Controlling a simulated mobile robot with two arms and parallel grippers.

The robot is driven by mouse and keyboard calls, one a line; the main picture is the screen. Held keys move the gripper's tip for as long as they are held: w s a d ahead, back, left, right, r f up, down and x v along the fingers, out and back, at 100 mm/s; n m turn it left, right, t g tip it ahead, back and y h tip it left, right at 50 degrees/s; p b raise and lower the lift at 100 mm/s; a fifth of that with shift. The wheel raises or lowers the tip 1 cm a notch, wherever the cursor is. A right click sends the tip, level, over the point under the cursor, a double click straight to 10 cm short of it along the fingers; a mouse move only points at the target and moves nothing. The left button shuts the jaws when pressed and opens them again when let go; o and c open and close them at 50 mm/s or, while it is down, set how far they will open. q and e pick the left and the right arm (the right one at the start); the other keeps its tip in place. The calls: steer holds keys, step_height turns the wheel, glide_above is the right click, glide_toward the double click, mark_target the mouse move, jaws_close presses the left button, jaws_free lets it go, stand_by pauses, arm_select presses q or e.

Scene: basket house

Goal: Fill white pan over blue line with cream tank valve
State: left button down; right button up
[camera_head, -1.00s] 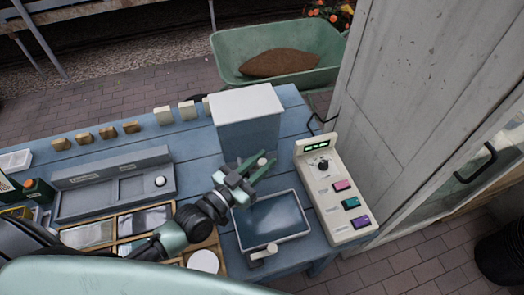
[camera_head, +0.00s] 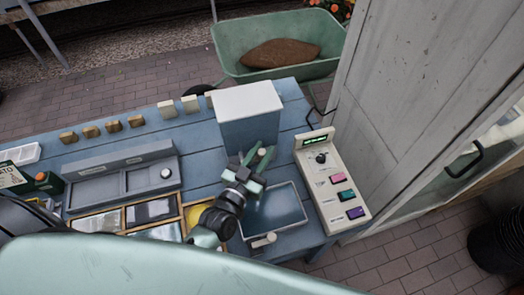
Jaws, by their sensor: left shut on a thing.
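The tank (camera_head: 249,129) is a blue-grey box with a white lid, standing on the blue table. Its cream valve (camera_head: 261,152) shows as a small knob low on the front. My left gripper (camera_head: 258,157) is at the valve, its green fingers on either side, shut on it. The white pan (camera_head: 301,208) lies just in front of the tank, light-rimmed, with a dark blue-grey inside. My gripper and wrist hide its left part. I cannot make out the blue line or a water level. My right gripper is not in view.
A cream control panel (camera_head: 331,180) with a dial and coloured buttons stands right of the pan. A grey tray (camera_head: 122,177) and wooden compartments lie left. Several small blocks line the back edge. A green wheelbarrow (camera_head: 231,52) stands behind, and a white door (camera_head: 420,100) at right.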

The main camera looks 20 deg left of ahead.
arm_select(q)
steer(key=c, duration=1.2)
jaws_free()
steer(key=shift+w, duration=0.1)
steer(key=shift+c, duration=0.2)
steer(key=shift+s+a+f, duration=0.1)
steer(key=shift+s, duration=0.4)
steer(key=s, duration=0.2)
steer(key=s+b, duration=0.1)
steer(key=s, duration=0.1)
steer(key=s+a+b, duration=0.1)
steer(key=s, duration=0.1)
steer(key=shift+s+a, duration=0.1)
steer(key=shift+s, duration=0.25)
